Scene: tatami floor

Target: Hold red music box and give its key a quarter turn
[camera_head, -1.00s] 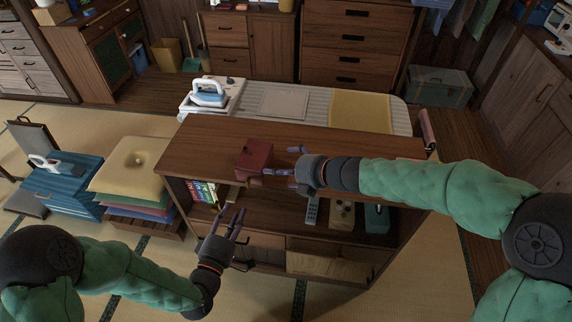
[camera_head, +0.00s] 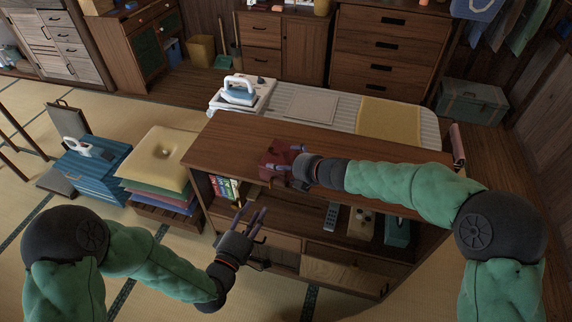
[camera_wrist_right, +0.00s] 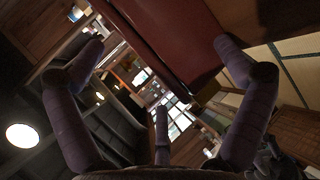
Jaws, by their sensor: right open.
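The red music box (camera_head: 270,154) stands on the top of the wooden shelf unit, near its front edge. My right gripper (camera_head: 284,157) is open at the box's right and front side, its fingers overlapping the box in the head view. In the right wrist view the box's red face (camera_wrist_right: 165,38) lies ahead between the spread fingers, filling the upper middle. I cannot tell whether the fingers touch it. The key cannot be made out. My left gripper (camera_head: 252,219) is open and empty, low in front of the shelf unit, apart from the box.
The wooden shelf unit (camera_head: 340,163) has a clear top right of the right hand. Books (camera_head: 224,187), a remote (camera_head: 331,215) and other items fill its shelf. An ironing board with an iron (camera_head: 238,91) is behind. Stacked cushions (camera_head: 157,157) stand at left.

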